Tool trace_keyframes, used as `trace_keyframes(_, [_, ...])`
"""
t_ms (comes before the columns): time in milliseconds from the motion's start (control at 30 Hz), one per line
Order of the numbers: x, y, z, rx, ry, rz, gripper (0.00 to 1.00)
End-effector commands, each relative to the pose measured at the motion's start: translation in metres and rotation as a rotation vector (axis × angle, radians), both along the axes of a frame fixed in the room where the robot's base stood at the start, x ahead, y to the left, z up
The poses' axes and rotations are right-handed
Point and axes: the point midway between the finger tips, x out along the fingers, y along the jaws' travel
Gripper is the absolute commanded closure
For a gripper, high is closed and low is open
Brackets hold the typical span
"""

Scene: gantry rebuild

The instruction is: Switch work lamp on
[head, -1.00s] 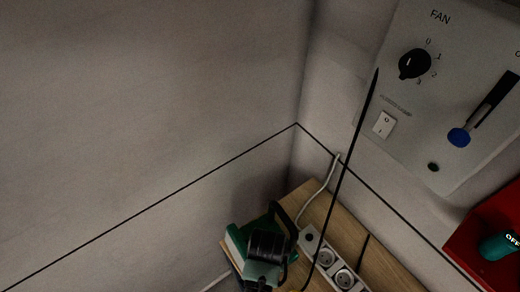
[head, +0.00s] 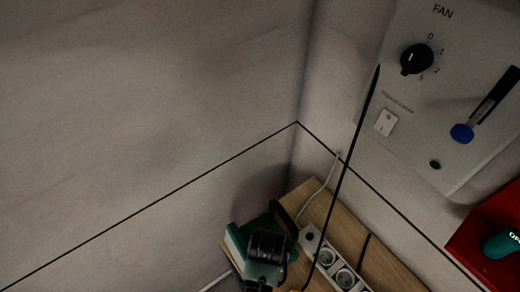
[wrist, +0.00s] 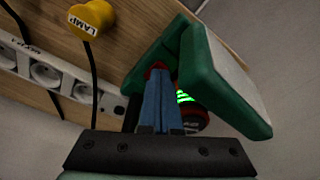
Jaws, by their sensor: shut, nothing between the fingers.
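A yellow piece marked LAMP (wrist: 90,18) sits on a black cord at the top left of the wrist view. A sliver of yellow shows at the bottom edge of the head view. My gripper (wrist: 158,72) is shut and empty, its blue fingers together. Its tips are beside a green block-like object (wrist: 215,75), to the right of the yellow piece and apart from it. Whether the tips touch the green object I cannot tell. A white rocker switch (head: 386,122) is on the grey panel (head: 455,120), its small label unreadable. The lamp itself is not clearly seen.
A white socket strip (head: 335,268) lies on the wooden bench (head: 321,207). A black cord (head: 355,135) crosses the head view. A red box (head: 470,245) is at the right. The left wall is bare.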

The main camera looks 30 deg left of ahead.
Motion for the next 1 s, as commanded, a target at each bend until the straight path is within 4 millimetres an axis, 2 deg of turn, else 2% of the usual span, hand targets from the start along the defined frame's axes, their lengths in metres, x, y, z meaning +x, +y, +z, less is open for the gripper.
trace_keyframes(467, [0.000, 0.000, -0.005, 0.000, -0.001, 0.000, 1.00])
trace_keyframes(1000, [0.000, 0.000, 0.033, 0.000, -0.001, -0.001, 1.00])
